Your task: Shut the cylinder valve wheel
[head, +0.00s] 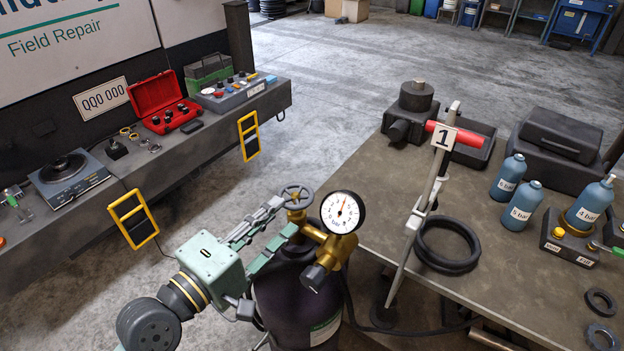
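The cylinder valve wheel (296,197) is a small grey spoked handwheel on top of a brass valve. The valve (325,243) sits on a dark gas cylinder (290,290) standing beside the workbench. A round white pressure gauge (342,212) marked in bar, with a red needle, is just right of the wheel. My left gripper (287,216) comes in from the left with its two fingers apart. Its fingertips are close to the wheel and the brass neck below it; I cannot tell whether they touch. My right gripper is not in view.
The workbench (375,215) at right holds a black ring (447,245), blue bottles (521,203) and dark cases. A pale stand (424,195) with a "1" tag rises near its left edge. A shelf (190,140) with tools is at left. Open floor lies between.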

